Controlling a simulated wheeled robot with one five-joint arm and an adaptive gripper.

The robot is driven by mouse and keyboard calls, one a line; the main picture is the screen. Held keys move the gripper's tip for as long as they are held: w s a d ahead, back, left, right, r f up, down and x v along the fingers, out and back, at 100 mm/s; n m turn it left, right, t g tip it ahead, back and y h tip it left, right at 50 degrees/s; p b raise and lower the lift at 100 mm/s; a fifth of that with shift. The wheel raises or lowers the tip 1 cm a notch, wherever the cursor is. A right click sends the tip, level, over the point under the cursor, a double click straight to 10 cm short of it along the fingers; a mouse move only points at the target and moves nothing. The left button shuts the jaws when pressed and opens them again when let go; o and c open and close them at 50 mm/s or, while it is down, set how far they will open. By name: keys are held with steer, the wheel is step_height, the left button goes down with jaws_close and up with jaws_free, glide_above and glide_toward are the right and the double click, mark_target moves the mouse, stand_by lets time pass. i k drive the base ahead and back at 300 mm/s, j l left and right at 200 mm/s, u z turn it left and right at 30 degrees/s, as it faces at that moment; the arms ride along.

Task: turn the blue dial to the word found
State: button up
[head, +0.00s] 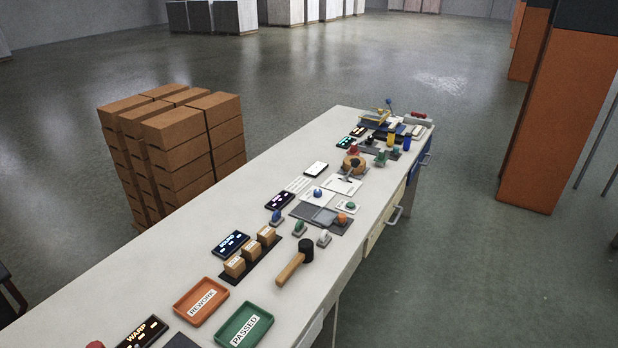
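Two blue-topped controls show on the long white table. One is a round blue knob (317,191) in the middle of a white panel (327,201); any words around it are too small to read. The other is a blue knob on a small grey base (277,217), nearer and to the left, beside a dark display (279,200). I cannot tell for certain which is the dial, nor where either points. A nearer dark display (231,243) carries a lit word that I cannot read surely. My gripper is not in view.
The white table (180,270) also holds an orange REWORK tray (200,301), a green PASSED tray (244,326), a mallet (294,263), small boxes (252,250) and several other knobs. Stacked brown blocks (175,150) stand left of it. Open floor (440,290) lies right.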

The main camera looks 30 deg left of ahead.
mark_target(318, 192)
steer(key=i+u, duration=0.1)
steer(key=i, duration=0.75)
steer(key=i+l, duration=0.1)
steer(key=i, duration=0.8)
steer(key=i+j+u, duration=0.1)
steer(key=i+u, duration=0.65)
steer(key=u, duration=0.2)
steer(key=i+l+u, duration=0.1)
steer(key=i+u, duration=0.55)
steer(key=u, duration=0.25)
steer(key=i+u, duration=0.2)
steer(key=u, duration=0.3)
steer(key=i+u, duration=0.2)
steer(key=u, duration=3.25)
